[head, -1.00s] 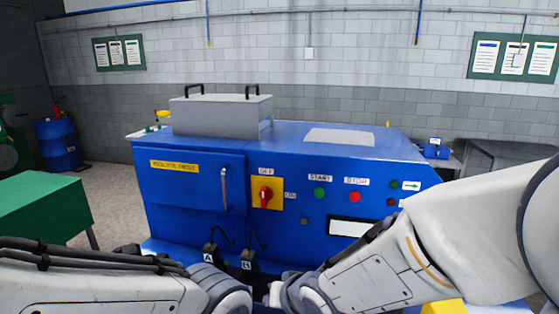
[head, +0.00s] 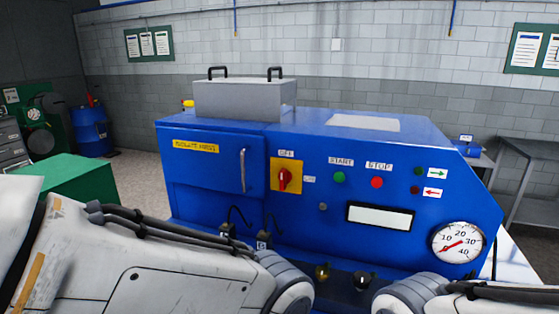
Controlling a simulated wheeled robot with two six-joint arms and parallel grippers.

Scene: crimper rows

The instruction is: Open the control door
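The blue machine (head: 330,240) stands in front of me. A door panel (head: 205,178) on its front left has a yellow label (head: 196,147), too small to read surely, and a vertical metal handle (head: 243,170) near its right edge. The door looks shut. Right of it is a red rotary switch (head: 284,179) on a yellow plate, under an OFF label. My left arm crosses the lower left below the door and my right arm is at the lower right.
Start button (head: 339,177), stop button (head: 377,182) and pressure gauge (head: 458,243) sit on the machine's front. A grey box (head: 245,101) with two handles is on top. Hooked black parts (head: 228,229) stand below the door. A green table (head: 80,185) stands at left.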

